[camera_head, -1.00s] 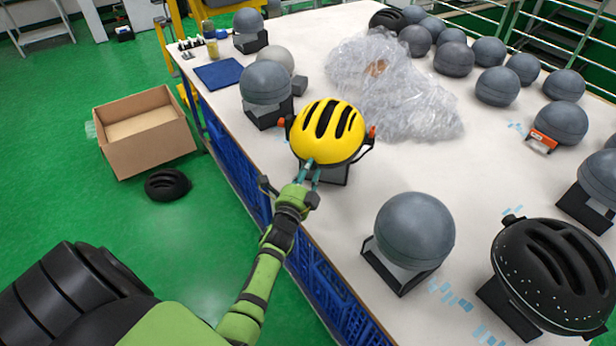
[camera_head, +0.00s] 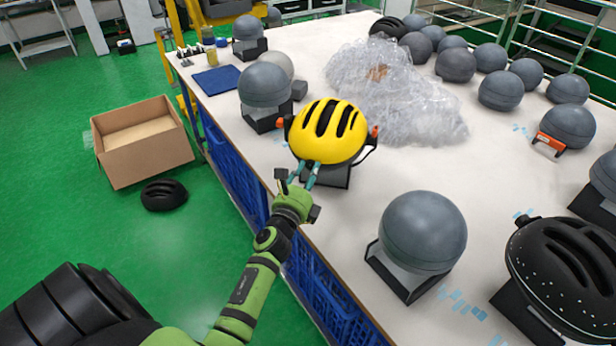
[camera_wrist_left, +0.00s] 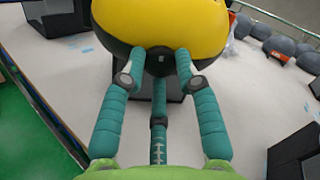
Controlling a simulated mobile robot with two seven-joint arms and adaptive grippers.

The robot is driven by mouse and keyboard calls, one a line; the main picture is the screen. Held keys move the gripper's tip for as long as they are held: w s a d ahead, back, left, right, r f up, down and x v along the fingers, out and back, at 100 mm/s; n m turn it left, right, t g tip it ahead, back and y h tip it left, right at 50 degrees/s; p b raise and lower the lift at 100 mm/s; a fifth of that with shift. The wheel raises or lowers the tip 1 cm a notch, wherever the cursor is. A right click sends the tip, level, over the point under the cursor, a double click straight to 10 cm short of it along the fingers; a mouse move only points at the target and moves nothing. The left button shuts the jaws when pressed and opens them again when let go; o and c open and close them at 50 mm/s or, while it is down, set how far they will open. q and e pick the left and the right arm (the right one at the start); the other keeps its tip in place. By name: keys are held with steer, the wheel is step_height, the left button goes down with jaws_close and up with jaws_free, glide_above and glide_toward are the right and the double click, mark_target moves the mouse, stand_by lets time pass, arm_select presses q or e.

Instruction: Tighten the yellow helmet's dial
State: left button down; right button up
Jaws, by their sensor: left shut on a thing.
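The yellow helmet (camera_head: 328,130) with black vents sits on a dark stand (camera_head: 326,176) near the table's left edge. Its dark rim and underside show in the left wrist view, where its yellow shell (camera_wrist_left: 165,22) fills the top. My left gripper (camera_head: 304,172) is at the helmet's near lower rim. My right gripper does not show.
Grey head forms on stands flank the helmet: one nearer (camera_head: 422,232), one farther left (camera_head: 265,84). Crumpled clear plastic (camera_head: 400,95) lies behind it. A black helmet (camera_head: 562,275) stands at right. A cardboard box (camera_head: 140,150) and a black helmet (camera_head: 164,195) are on the floor.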

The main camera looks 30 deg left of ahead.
arm_select(q)
steer(key=shift+m, duration=0.6)
steer(key=c, duration=0.9)
jaws_free()
steer(key=shift+f, duration=0.1)
steer(key=v, duration=1.2)
